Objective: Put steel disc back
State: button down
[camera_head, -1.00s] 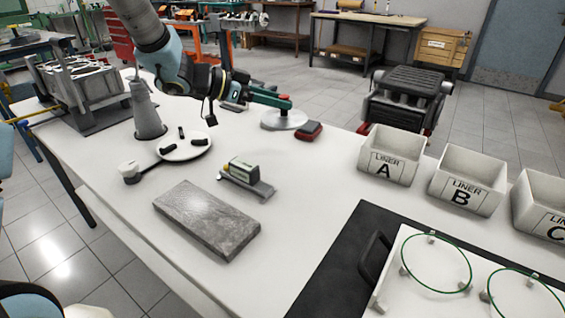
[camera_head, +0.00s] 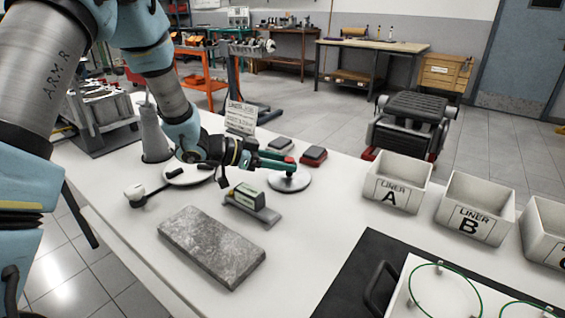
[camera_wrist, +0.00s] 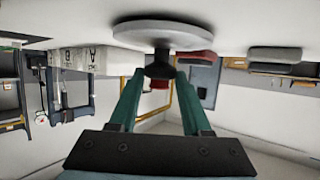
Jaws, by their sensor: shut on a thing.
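The steel disc (camera_head: 289,182) is a flat, round grey plate with a small knob on top. My gripper (camera_head: 291,163) has green fingers and is shut on the disc's knob. In the wrist view the fingers of my gripper (camera_wrist: 160,86) close around the dark and red knob, with the steel disc (camera_wrist: 162,33) level beyond the fingertips. The disc is over the white table, right of the small boxed gauge. I cannot tell whether it touches the tabletop.
A grey slab (camera_head: 212,246) and a boxed gauge on a stand (camera_head: 246,199) lie nearer. Behind the disc are a red-edged pad (camera_head: 314,155), a grey pad (camera_head: 280,144) and a printed sign (camera_head: 240,117). Bin A (camera_head: 396,184) stands right, with clear table between.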

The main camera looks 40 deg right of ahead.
jog(key=shift+f, duration=0.1)
jog(key=shift+c, duration=1.8)
grip_release()
jog(key=v, duration=1.2)
jog(key=shift+b, duration=0.4)
jog(key=shift+w, duration=0.1)
